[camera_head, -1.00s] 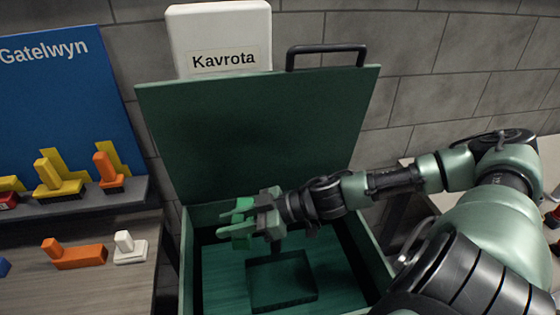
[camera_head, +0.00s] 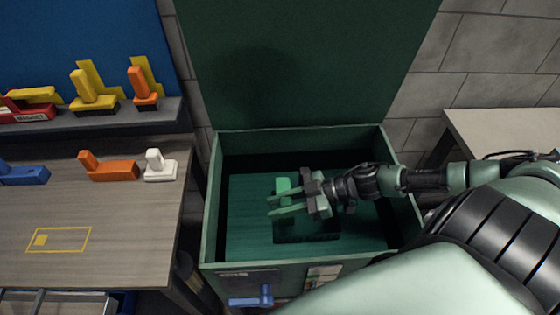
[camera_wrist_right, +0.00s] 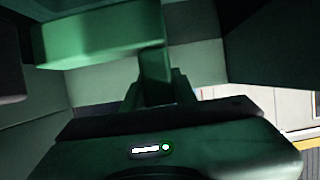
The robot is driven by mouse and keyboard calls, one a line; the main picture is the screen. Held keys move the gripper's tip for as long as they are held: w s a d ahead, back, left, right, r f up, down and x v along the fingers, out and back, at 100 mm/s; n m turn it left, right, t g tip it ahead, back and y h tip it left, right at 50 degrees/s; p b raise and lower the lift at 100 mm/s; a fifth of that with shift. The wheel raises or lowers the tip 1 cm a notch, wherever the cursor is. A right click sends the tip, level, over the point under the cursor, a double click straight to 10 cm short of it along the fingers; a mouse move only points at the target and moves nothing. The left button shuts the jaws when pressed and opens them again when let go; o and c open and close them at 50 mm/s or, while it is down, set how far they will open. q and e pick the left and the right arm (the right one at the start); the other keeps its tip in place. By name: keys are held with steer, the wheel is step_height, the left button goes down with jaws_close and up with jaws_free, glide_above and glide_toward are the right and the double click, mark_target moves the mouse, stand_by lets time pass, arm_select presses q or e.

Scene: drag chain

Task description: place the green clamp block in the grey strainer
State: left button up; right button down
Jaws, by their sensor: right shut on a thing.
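The green clamp block (camera_head: 283,184) is in my right gripper (camera_head: 272,204), at the opening of a dark green open chest (camera_head: 210,225) in the head view. The fingers point left, and the block is partly hidden by the gripper. In the right wrist view, the block (camera_wrist_right: 100,40) fills the upper left, and its narrow stem (camera_wrist_right: 155,75) sits at the gripper, which is shut on it. A dark square patch shows on the chest floor below the gripper. I see no grey strainer in these frames. My left gripper is out of view.
The chest's raised lid (camera_head: 300,65) stands behind. On the left table (camera_head: 120,225) are an orange block (camera_head: 110,168), a white block (camera_head: 160,166), a blue block (camera_head: 25,174) and a yellow outline (camera_head: 58,240). A shelf (camera_head: 100,122) holds more blocks. A blue handle (camera_head: 262,297) projects from the chest front.

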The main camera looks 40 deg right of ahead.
mark_target(279, 222)
step_height(279, 222, down, 8)
steer(key=shift+f, duration=0.1)
stand_by(0.4)
steer(key=shift+b, duration=0.3)
steer(key=shift+f, duration=0.2)
steer(key=c, duration=1.1)
jaws_free()
